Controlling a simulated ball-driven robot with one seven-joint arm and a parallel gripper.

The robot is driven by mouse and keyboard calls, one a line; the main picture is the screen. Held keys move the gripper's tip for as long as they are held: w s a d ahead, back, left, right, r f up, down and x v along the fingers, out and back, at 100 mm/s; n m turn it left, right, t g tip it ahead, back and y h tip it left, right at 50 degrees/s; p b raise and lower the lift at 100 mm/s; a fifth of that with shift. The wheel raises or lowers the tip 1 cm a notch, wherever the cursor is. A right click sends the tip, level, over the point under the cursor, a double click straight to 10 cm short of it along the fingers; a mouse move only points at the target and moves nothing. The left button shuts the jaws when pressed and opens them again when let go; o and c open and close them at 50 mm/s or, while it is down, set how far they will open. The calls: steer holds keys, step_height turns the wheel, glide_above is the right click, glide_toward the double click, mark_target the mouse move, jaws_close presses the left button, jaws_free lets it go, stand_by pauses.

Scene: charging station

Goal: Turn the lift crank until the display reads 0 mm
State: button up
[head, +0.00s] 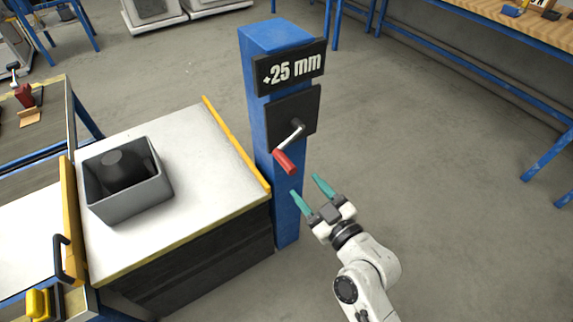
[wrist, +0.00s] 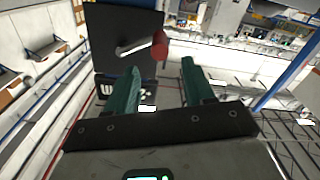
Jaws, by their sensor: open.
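The display (head: 290,68) on the blue post (head: 257,110) reads +25 mm. Below it, the lift crank has a metal arm (head: 291,136) on a dark plate (head: 283,108) and a red handle (head: 285,161) pointing down and slightly left. My gripper (head: 306,190) is open and empty, just below and right of the red handle, apart from it. In the wrist view the red handle (wrist: 160,45) shows ahead of and between the teal fingertips (wrist: 160,75), with the dark plate (wrist: 115,35) behind it.
Left of the post is a white-topped lift table (head: 190,150) with yellow edges, carrying a grey bin (head: 120,205) with a dark object inside. A blue-legged workbench (head: 500,20) stands at the upper right. The floor (head: 450,200) right of the post is clear.

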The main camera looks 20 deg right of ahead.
mark_target(286, 164)
steer(key=p+x, duration=0.1)
steer(key=x, duration=0.8)
steer(key=shift+w+a, duration=0.1)
steer(key=shift+w, duration=0.25)
steer(key=shift+c, duration=0.2)
jaws_close()
